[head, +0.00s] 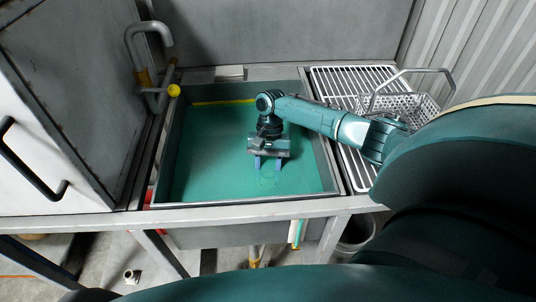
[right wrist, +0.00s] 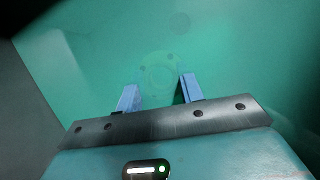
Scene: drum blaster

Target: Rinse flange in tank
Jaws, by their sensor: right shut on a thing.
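The tank (head: 160,190) is a grey rectangular basin with green liquid (head: 210,150) in it. My right gripper (head: 267,167) reaches in from the right and points down into the liquid, its two blue fingers spaced apart. It is shut on the flange (head: 268,181), which shows only as a faint round outline under the liquid at the fingertips. In the right wrist view the flange (right wrist: 160,75) is a pale, blurred ring with a central hole, just beyond the fingers (right wrist: 157,90). The exact contact is hard to see. My left gripper is not in view.
A white slatted rack (head: 345,82) with a wire basket (head: 410,105) stands right of the tank. A bent grey pipe (head: 147,60) and a yellow knob (head: 174,90) are at its left back. A metal cabinet (head: 75,80) borders the left. A bin (head: 355,235) stands below.

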